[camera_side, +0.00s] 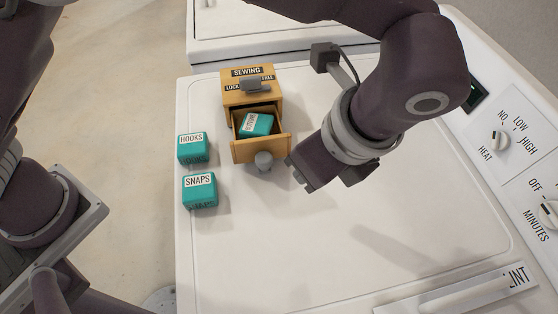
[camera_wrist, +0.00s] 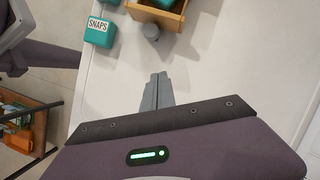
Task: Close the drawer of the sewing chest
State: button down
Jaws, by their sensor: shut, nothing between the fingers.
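The wooden sewing chest (camera_side: 236,97) stands on the white appliance top, with a grey handle on its upper part. Its drawer (camera_side: 246,152) is pulled out toward the front and holds a teal box (camera_side: 256,124). The drawer's grey round knob (camera_side: 264,160) faces front; it also shows in the wrist view (camera_wrist: 151,31). My gripper (camera_side: 300,178) is shut and empty, just right of the drawer front and close to the knob. In the wrist view its fingertips (camera_wrist: 159,77) are together, below the knob and apart from it.
A teal HOOKS box (camera_side: 192,149) and a teal SNAPS box (camera_side: 199,191) stand left of the drawer. The white top (camera_side: 290,255) is clear in front. A control panel with knobs (camera_side: 499,140) lies along the right. A LINT cover (camera_side: 455,296) is at the front right.

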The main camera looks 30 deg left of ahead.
aim_at(267, 126)
jog(key=x, duration=0.6)
jog(key=shift+r, duration=0.1)
jog(key=a, duration=0.1)
jog(key=w+a, duration=0.1)
jog(key=a, duration=0.1)
jog(key=shift+a, duration=0.45)
jog(key=w+a, duration=0.7)
jog(key=shift+w+a, duration=0.1)
jog(key=shift+w, duration=0.1)
